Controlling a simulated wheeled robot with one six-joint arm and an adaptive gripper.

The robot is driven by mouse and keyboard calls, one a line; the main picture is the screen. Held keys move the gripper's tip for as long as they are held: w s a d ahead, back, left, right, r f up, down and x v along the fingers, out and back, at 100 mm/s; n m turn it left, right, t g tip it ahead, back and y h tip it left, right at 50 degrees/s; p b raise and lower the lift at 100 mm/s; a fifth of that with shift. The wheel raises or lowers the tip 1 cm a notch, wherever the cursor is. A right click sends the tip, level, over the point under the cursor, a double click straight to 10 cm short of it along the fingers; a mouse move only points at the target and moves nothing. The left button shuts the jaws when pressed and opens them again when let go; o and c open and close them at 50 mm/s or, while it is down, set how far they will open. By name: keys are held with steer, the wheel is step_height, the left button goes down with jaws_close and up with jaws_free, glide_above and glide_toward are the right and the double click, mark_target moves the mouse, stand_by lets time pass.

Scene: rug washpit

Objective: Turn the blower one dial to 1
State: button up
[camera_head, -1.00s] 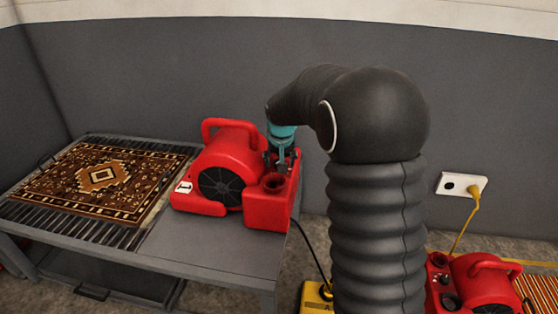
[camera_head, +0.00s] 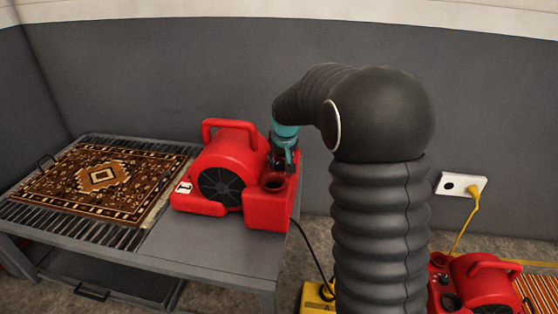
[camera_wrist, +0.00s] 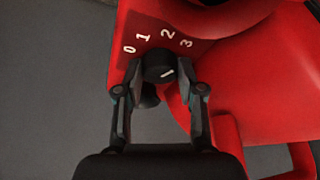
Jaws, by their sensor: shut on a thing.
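The red blower (camera_head: 225,165) with a "1" label (camera_head: 184,187) stands on the grey table. In the wrist view, its black dial (camera_wrist: 159,64) sits beside a dark red panel with white numbers 0, 1, 2 and 3 (camera_wrist: 158,39). The dial bears a short slanted white mark, but I cannot tell which number it points to. My gripper (camera_wrist: 162,78) is shut on the dial, one finger on each side. In the head view, my gripper (camera_head: 284,165) is at the blower's right end, and the dial is hidden there.
A patterned rug (camera_head: 100,180) lies on slats at the table's left. A second red blower (camera_head: 480,283) is at the lower right, near a yellow box (camera_head: 317,298). A yellow plug sits in the wall socket (camera_head: 461,186). A dark cord hangs by the table's right end.

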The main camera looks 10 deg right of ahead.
steer(key=n+y+b, duration=0.1)
steer(key=n, duration=0.2)
steer(key=shift+w+d+f+n, duration=0.1)
steer(key=shift+n, duration=0.2)
steer(key=n+y+b, duration=0.1)
steer(key=n, duration=0.2)
steer(key=shift+d+n+g+y+b, duration=0.1)
steer(key=shift+n+g+y+b, duration=0.2)
steer(key=shift+g+b, duration=0.1)
steer(key=n+g+y, duration=0.1)
steer(key=n, duration=0.2)
steer(key=shift+w+n+b, duration=0.1)
steer(key=shift+n+b, duration=0.2)
steer(key=shift+b, duration=0.05)
steer(key=shift+n+g+y, duration=0.3)
steer(key=shift+n+g, duration=0.2)
steer(key=shift+n, duration=1)
steer(key=o, duration=1.1)
steer(key=shift+o, duration=0.2)
